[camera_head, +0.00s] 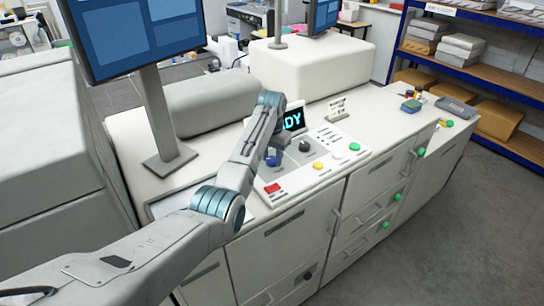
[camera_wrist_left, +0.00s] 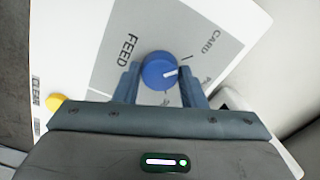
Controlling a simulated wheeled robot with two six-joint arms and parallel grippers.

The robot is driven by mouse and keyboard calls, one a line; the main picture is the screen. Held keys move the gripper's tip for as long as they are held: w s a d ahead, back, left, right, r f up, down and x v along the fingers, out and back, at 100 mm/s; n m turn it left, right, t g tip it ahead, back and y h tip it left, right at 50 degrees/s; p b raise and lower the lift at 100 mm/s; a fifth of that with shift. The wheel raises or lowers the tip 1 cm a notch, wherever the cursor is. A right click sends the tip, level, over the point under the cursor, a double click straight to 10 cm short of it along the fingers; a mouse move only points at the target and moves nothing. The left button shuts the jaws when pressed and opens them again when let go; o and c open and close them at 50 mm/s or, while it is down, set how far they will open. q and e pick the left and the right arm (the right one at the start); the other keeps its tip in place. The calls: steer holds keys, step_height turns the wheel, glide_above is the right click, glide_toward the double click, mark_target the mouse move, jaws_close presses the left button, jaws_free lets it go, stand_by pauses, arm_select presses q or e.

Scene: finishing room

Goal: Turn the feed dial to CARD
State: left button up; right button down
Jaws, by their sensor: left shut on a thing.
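The blue feed dial (camera_wrist_left: 158,68) sits on a grey panel patch printed FEED (camera_wrist_left: 127,50). My left gripper (camera_wrist_left: 160,72) is shut on the dial, one finger on each side of it. The dial's white pointer mark faces right in the wrist view, a little below the tick beside the CARD label (camera_wrist_left: 210,42). Another label lies below CARD and is partly hidden by a finger. In the head view the blue dial (camera_head: 273,158) shows on the control panel (camera_head: 325,170), below my left wrist. My right gripper is not in view.
A black knob (camera_head: 305,146), a yellow button (camera_head: 318,165), a red button (camera_head: 272,188) and a green button (camera_head: 354,146) share the panel. A lit display (camera_head: 293,119) stands behind it. A monitor (camera_head: 135,35) rises on the left. Small items sit at the counter's right end.

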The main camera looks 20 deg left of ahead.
mark_target(272, 159)
arm_select(q)
steer(key=o, duration=0.8)
steer(key=shift+w+r, duration=0.15)
steer(key=shift+r, duration=0.1)
steer(key=shift+o, duration=1)
steer(key=shift+f, duration=0.1)
steer(key=shift+r+b, duration=0.45)
steer(key=shift+r, duration=0.1)
step_height(272, 159, up, 7)
steer(key=b, duration=0.3)
steer(key=shift+r+p, duration=1.4)
steer(key=shift+p, duration=0.25)
steer(key=shift+f, duration=0.1)
